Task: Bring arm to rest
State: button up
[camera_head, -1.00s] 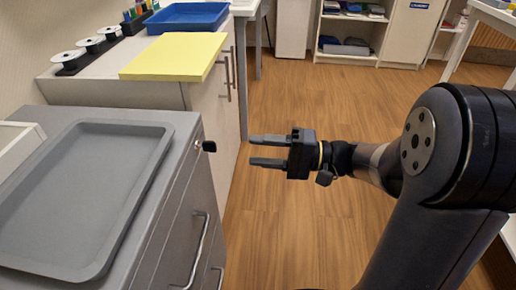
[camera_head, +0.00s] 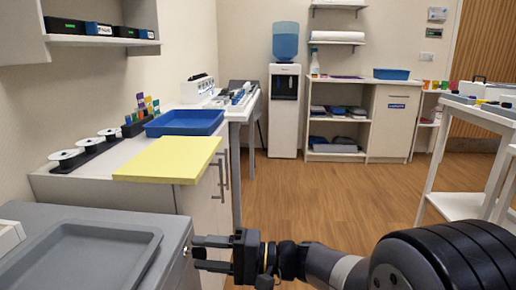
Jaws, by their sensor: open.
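My gripper (camera_head: 209,254) is low in the picture, at the right end of the grey cabinet, with its two fingers pointing left. The fingers are parallel and apart, and nothing shows between them. The fingertips overlap the cabinet's right edge in the picture; I cannot tell whether they touch it. My arm reaches in from the lower right corner.
A grey tray (camera_head: 140,238) lies on the grey cabinet at lower left. Behind it, a yellow board (camera_head: 168,160) and a blue tray (camera_head: 185,123) lie on a white counter. A white trolley (camera_head: 437,160) stands at right. The wooden floor (camera_head: 300,195) between is clear.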

jog(key=shift+a, duration=0.55)
jog(key=shift+d, duration=0.1)
